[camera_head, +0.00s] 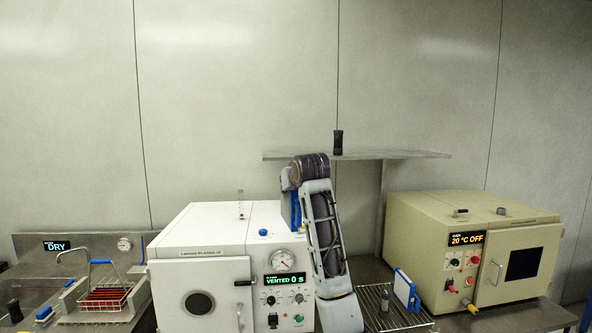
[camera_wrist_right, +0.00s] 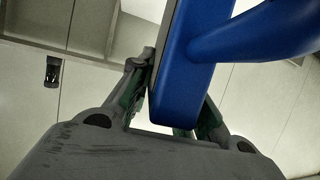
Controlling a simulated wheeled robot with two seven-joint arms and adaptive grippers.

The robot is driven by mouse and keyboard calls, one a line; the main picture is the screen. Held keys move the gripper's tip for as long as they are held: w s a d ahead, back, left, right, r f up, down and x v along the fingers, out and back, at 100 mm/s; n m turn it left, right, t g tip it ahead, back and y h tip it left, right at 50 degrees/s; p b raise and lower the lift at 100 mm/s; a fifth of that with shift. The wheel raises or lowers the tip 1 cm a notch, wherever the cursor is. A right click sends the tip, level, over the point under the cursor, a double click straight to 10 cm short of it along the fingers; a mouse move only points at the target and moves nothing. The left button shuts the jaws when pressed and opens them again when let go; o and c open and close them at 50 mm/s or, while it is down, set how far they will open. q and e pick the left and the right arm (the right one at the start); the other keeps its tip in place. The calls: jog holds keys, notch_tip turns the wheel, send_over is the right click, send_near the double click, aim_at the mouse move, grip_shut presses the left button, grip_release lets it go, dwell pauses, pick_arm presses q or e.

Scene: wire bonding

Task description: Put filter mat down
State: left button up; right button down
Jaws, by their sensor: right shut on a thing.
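My right gripper (camera_head: 288,183) is raised above the right part of the white plasma machine, in front of the wall. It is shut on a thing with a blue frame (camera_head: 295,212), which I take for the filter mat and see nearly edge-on. In the right wrist view the blue frame (camera_wrist_right: 187,85) with its thick blue handle (camera_wrist_right: 255,32) sits between the fingers (camera_wrist_right: 170,105). A grey face shows along its left edge. My arm hides part of it in the head view. My left gripper is not in view.
The white plasma machine (camera_head: 200,243) is closed. A wire rack (camera_head: 375,296) beside it holds a blue-framed white panel (camera_head: 406,287) and a black cylinder. A beige oven (camera_head: 440,233) stands right. A shelf (camera_head: 400,154) is above. A basket (camera_head: 105,297) is left.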

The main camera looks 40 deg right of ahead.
jog(key=s+a+f+n+y+b, duration=0.1)
jog(key=s+a+f, duration=0.6)
jog(key=f, duration=1.2)
jog(key=s+a+f+n+y+b, duration=0.1)
jog(key=s+a+f, duration=0.6)
jog(key=f, duration=1.2)
jog(key=s+a+f+n+y+b, duration=0.1)
jog(key=s+a+f, duration=0.6)
jog(key=f, duration=1.2)
jog(key=a+y, duration=0.1)
jog(key=a, duration=0.2)
jog(key=shift+f+n+t+b, duration=0.35)
jog(key=shift+n+t, duration=0.05)
